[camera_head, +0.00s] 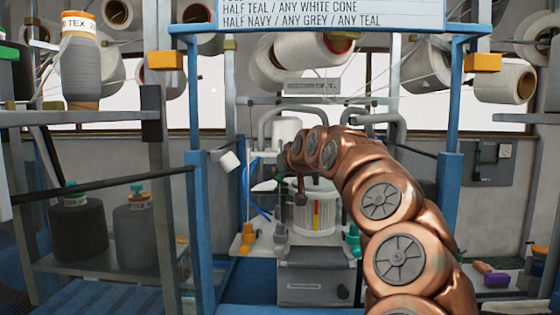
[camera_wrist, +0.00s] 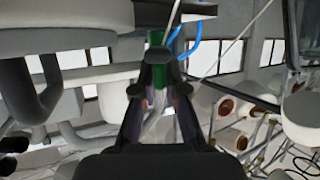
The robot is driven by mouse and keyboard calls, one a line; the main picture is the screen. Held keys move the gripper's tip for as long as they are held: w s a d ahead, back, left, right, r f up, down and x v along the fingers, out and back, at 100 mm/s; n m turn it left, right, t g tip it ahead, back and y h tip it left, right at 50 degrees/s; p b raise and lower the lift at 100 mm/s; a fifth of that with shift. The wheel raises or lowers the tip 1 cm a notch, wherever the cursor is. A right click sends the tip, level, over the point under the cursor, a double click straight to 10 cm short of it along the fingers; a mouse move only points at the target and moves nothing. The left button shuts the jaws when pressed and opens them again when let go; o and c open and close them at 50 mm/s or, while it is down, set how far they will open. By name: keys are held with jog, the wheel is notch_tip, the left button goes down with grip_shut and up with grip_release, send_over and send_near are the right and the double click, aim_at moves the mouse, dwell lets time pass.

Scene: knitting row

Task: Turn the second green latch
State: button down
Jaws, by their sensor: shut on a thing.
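In the wrist view my gripper (camera_wrist: 160,72) is shut on a green latch (camera_wrist: 156,40). Its dark fingers close in from both sides, with green showing between and just beyond them. The fingers hide much of the latch, so I cannot tell how far it is turned. In the head view my copper arm reaches forward to the machine (camera_head: 314,215) in the middle. The fingertips and the held latch cannot be made out there. I cannot tell from these views which latch in the row this is.
Blue posts (camera_head: 201,225) flank the machine. An orange fitting (camera_head: 247,238) and a teal fitting (camera_head: 353,240) stand low on it. A shelf (camera_head: 75,117) with a grey cone (camera_head: 80,70) is at left. Blue tubes (camera_wrist: 198,42) and pipes (camera_wrist: 35,95) are close to my gripper.

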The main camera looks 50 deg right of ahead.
jog(key=shift+d+r+n+t+y+p, duration=0.15)
jog(key=shift+n+t+y+p, duration=0.1)
jog(key=shift+n+y+p, duration=0.65)
jog(key=shift+a+r+n+t+y+p, duration=0.1)
jog(key=shift+n+t+y+p, duration=0.15)
jog(key=shift+n+y+p, duration=0.6)
jog(key=shift+n+y, duration=0.65)
jog(key=shift+y, duration=0.3)
jog(key=shift+f+n+y+p, duration=0.2)
jog(key=shift+n+y+p, duration=0.2)
jog(key=shift+p, duration=0.05)
jog(key=c, duration=1.2)
grip_release()
jog(key=shift+s, duration=0.1)
jog(key=v, duration=1.2)
